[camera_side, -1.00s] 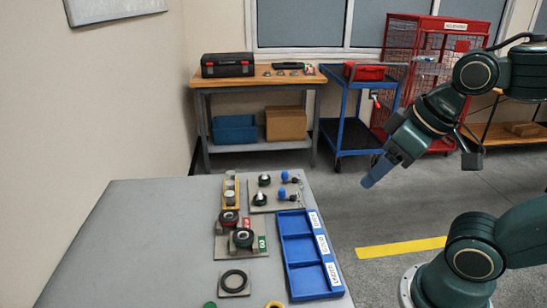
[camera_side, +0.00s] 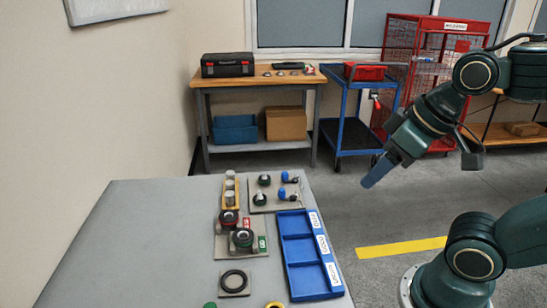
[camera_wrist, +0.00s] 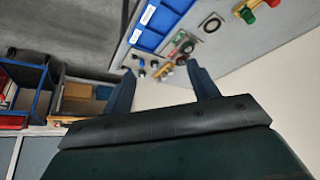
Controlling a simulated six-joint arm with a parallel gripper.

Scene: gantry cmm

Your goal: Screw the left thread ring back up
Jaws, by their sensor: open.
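My gripper (camera_side: 369,183) hangs in the air right of the table, well away from the plate. In the wrist view my gripper (camera_wrist: 160,72) has its two blue fingers apart with nothing between them. The plate shows small and far off there.
A blue compartment tray (camera_side: 301,267) lies along the table's right edge. A plate with several black and blue knobs (camera_side: 282,193) is behind it. A black ring (camera_side: 234,281) lies on a small plate in front. The left of the grey table (camera_side: 130,240) is clear.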

